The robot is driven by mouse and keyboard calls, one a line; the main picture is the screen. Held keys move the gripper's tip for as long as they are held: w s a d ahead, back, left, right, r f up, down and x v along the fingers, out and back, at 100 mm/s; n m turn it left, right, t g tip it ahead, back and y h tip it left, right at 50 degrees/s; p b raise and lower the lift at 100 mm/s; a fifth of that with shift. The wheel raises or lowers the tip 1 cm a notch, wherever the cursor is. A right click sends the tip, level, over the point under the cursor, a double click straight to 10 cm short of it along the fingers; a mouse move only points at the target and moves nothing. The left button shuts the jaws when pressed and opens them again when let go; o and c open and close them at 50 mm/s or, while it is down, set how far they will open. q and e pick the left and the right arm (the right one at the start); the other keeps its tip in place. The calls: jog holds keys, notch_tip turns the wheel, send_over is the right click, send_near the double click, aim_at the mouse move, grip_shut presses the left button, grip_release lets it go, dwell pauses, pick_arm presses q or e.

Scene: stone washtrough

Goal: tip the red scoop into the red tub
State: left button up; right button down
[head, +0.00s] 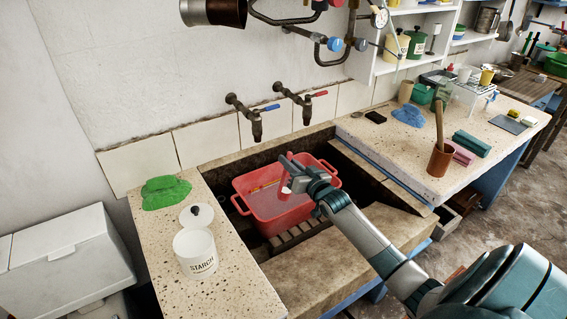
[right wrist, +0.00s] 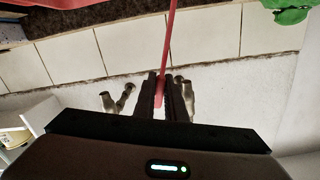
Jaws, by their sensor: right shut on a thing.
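The red tub (head: 268,227) stands in the stone trough below the two taps, with a greyish patch inside it. My right gripper (head: 291,178) is over the tub and shut on the red scoop (head: 284,167). The scoop hangs steeply in the head view, with a small pale patch low on it; what its bowl holds cannot be made out. In the right wrist view the scoop's red handle (right wrist: 169,45) runs up from between the dark fingers (right wrist: 163,95). My left gripper is not in view.
A white starch canister (head: 196,252) with its lid (head: 196,215) beside it and a green cloth (head: 165,192) are on the left ledge. The taps (head: 256,125) stick out behind the tub. A brown pot (head: 438,160) stands on the right counter.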

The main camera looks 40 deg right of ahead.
jog(key=shift+d+m, duration=0.3)
jog(key=shift+d, duration=0.15)
dwell(0.6)
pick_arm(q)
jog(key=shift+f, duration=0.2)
pick_arm(e)
jog(key=shift+w+d+f+m, duration=0.1)
jog(key=shift+d+m, duration=0.4)
jog(key=shift+d, duration=0.2)
jog(key=shift+w+d+f+m, duration=0.1)
jog(key=shift+d+m, duration=0.4)
jog(key=shift+d, duration=0.15)
pick_arm(q)
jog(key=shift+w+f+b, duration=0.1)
jog(key=shift+b, duration=0.25)
pick_arm(e)
jog(key=shift+d, duration=0.15)
